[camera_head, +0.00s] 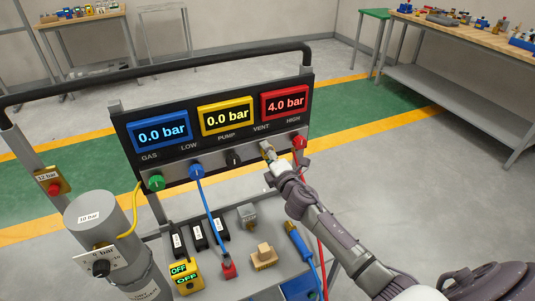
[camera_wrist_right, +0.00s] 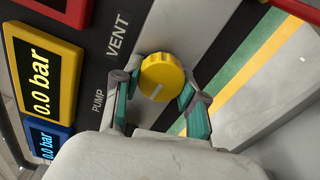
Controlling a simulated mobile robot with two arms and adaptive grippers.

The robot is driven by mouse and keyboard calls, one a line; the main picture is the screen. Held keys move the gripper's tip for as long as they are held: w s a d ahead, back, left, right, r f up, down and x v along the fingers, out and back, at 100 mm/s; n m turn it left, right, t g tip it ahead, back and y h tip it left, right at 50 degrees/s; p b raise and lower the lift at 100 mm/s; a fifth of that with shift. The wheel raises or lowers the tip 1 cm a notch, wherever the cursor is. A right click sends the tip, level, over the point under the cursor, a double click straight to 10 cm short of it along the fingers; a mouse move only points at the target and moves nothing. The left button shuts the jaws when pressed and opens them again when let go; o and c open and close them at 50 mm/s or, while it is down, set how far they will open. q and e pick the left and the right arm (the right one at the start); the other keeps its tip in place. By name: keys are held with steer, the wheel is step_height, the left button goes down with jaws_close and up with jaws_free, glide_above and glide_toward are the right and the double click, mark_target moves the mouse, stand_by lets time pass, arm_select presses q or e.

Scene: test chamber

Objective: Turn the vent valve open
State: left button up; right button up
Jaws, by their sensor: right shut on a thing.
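The vent valve is a round yellow knob (camera_wrist_right: 162,78) with a pale line mark, beside the VENT label on the dark panel (camera_wrist_right: 112,60). My right gripper (camera_wrist_right: 160,92) is shut on this knob, one finger on each side. In the head view the right gripper (camera_head: 269,153) reaches the panel's lower strip below VENT and hides most of the knob. The displays read 0.0 bar on blue (camera_head: 162,132), 0.0 bar on yellow (camera_head: 227,116) and 4.0 bar on red (camera_head: 286,102). My left gripper is not in view.
Close by are a black knob (camera_head: 233,158) and a red knob (camera_head: 299,142); blue (camera_head: 196,170) and green (camera_head: 156,182) knobs sit further left. Hoses hang below. A grey cylinder (camera_head: 95,212) stands at the left. A dark rail (camera_head: 180,67) runs behind the panel.

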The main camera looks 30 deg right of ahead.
steer(key=shift+f+n, duration=0.1)
steer(key=shift+n, duration=0.5)
steer(key=o, duration=1.1)
steer(key=shift+o, duration=0.2)
steer(key=shift+s, duration=0.1)
steer(key=s, duration=1.2)
steer(key=shift+a, duration=0.35)
steer(key=shift+w, duration=0.1)
